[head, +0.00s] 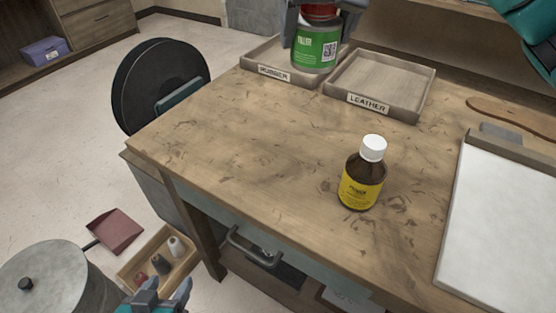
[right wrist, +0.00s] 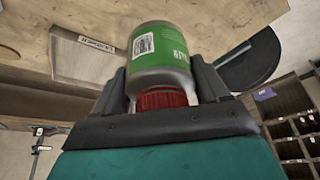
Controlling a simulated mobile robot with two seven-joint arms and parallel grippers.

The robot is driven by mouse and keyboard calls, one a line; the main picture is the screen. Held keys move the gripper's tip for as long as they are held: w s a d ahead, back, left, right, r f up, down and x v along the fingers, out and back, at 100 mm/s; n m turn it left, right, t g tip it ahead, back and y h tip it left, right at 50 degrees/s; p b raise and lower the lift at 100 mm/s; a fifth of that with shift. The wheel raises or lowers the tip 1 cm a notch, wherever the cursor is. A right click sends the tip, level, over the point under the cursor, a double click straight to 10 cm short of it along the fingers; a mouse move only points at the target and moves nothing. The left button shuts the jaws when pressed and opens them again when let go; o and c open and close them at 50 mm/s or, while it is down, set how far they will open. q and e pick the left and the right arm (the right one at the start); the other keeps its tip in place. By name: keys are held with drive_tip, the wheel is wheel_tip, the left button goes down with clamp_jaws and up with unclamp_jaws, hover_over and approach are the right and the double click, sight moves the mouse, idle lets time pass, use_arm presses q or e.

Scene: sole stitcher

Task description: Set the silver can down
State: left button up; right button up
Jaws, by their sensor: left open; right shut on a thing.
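The silver can (head: 316,48) has a green label and a red cap (head: 318,11). It is upright in the head view, over the right part of the tray labelled RUBBER (head: 275,71); I cannot tell whether its base touches the tray. My right gripper (head: 321,14) is shut on it near the red cap. The right wrist view shows the can (right wrist: 160,48) between the two fingers (right wrist: 163,90), with its cap (right wrist: 162,98) toward the palm. My left gripper (head: 163,293) is open and empty, low at the bottom edge, off the table's front left.
The tray labelled LEATHER (head: 390,82) is empty, right of the can. A brown bottle (head: 362,178) with a white cap stands mid-table. A white board (head: 500,215) lies at the right, near a brown sole-shaped piece (head: 513,117). The table's left part (head: 215,140) is clear.

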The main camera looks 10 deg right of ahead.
drive_tip(key=shift+s+a+r, duration=0.1)
drive_tip(key=shift+r, duration=0.1)
drive_tip(key=shift+f, duration=0.2)
drive_tip(key=b, duration=0.4)
approach(301, 150)
drive_tip(key=x, duration=0.3)
drive_tip(key=shift+f, duration=0.25)
drive_tip(key=shift+w, duration=0.2)
drive_tip(key=shift+f+b, duration=0.15)
drive_tip(key=shift+b, duration=0.2)
drive_tip(key=o, duration=1.2)
